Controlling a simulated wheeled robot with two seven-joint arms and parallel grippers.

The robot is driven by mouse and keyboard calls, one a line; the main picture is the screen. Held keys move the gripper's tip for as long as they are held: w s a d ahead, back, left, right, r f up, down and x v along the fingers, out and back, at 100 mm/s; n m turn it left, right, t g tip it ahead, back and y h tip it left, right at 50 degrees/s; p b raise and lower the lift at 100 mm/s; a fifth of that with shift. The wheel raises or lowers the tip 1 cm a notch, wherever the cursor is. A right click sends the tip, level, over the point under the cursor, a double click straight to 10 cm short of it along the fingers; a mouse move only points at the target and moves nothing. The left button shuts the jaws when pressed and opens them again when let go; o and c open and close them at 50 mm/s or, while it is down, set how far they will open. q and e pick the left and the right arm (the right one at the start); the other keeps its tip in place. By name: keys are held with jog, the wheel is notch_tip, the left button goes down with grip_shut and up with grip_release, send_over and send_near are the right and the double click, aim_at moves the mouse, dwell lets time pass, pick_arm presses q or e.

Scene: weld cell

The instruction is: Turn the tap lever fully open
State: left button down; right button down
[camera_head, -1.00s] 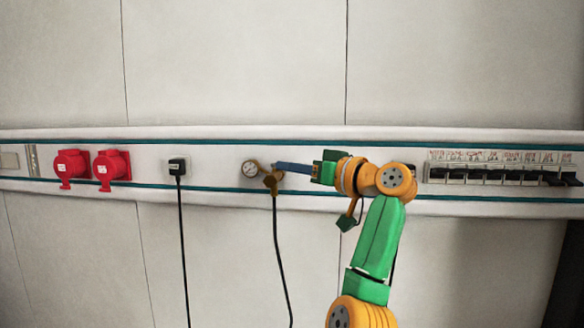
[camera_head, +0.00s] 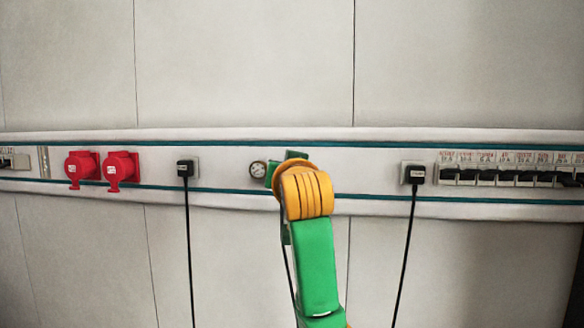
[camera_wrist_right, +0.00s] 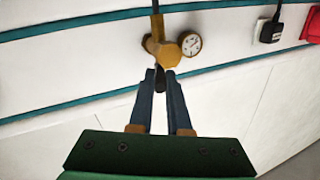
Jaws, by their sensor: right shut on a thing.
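The brass tap (camera_wrist_right: 165,50) shows in the right wrist view beside a round white gauge (camera_wrist_right: 190,43). A dark lever (camera_wrist_right: 160,80) shows between the blue fingers of my right gripper (camera_wrist_right: 164,78), which is shut on it just below the tap body in that picture. In the head view the gauge (camera_head: 258,169) shows, but my orange and green right arm hides the tap, the lever and the fingertips. How far the lever is turned cannot be told. My left gripper is not in view.
Red sockets (camera_head: 121,166) and a black plug (camera_head: 185,169) are on the wall rail left of the tap. Another black plug (camera_head: 417,173) and a row of breakers (camera_head: 510,177) are to the right. The wall above the rail is clear.

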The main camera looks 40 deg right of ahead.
jog(key=shift+w+a+m+g+h+p, duration=0.2)
jog(key=shift+m+g+h+p, duration=0.1)
jog(key=shift+m+g+h, duration=0.3)
jog(key=shift+w+a+m+g+h+p, duration=0.2)
jog(key=shift+m+g+h+p, duration=0.1)
jog(key=shift+m+g+h, duration=0.4)
jog(key=shift+w+a+m+g+h+p, duration=0.25)
jog(key=shift+m+g+h, duration=0.2)
jog(key=shift+h, duration=0.25)
jog(key=shift+s+g, duration=0.1)
jog(key=shift+g, duration=0.25)
jog(key=c, duration=0.9)
grip_release()
jog(key=shift+o, duration=0.2)
jog(key=shift+d, duration=0.1)
